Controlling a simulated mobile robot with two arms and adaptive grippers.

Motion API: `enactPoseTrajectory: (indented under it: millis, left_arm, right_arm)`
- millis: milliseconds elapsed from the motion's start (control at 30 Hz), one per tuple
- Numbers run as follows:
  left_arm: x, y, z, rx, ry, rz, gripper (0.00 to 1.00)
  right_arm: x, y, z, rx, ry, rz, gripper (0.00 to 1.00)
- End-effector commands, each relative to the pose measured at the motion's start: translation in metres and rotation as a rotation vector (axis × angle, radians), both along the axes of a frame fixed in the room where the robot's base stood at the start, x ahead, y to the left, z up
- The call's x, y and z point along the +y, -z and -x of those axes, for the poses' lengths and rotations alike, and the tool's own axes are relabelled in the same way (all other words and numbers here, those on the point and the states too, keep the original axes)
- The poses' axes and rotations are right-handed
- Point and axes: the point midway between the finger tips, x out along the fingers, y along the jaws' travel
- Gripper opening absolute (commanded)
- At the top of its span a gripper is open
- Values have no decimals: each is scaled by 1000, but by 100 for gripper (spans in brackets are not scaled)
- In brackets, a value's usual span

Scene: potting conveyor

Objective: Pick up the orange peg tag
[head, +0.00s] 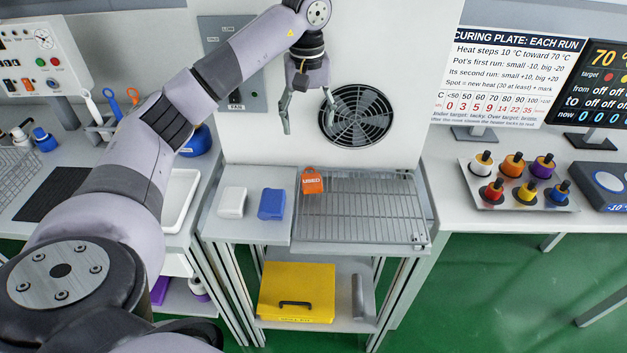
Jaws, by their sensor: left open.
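The orange peg tag (312,182), marked "USED", sits at the left back corner of the wire rack (375,228) in the head view. My left gripper (308,115) hangs above and behind it, fingers pointing down. Its fingers are spread and nothing is between them. It is clear of the tag, in front of the white panel beside the fan. My right gripper is not in view.
A white block (232,202) and a blue block (271,204) stand left of the rack. A round fan grille (356,115) is behind it. A yellow box (296,291) sits on the lower shelf. A tray of coloured pots (498,204) stands on the right table.

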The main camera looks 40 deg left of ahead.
Motion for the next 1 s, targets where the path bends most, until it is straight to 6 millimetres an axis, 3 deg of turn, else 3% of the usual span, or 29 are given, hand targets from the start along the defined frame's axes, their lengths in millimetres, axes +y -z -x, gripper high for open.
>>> enactPoseTrajectory:
  millis: [500,767,1000]
  left_arm:
    - [-2,102,1,4,0,4,65]
    - [-3,122,0,4,0,5,65]
    - [-6,157,-3,4,-1,4,65]
  right_arm:
    - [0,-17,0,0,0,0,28]
    - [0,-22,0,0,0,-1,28]
    - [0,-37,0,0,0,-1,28]
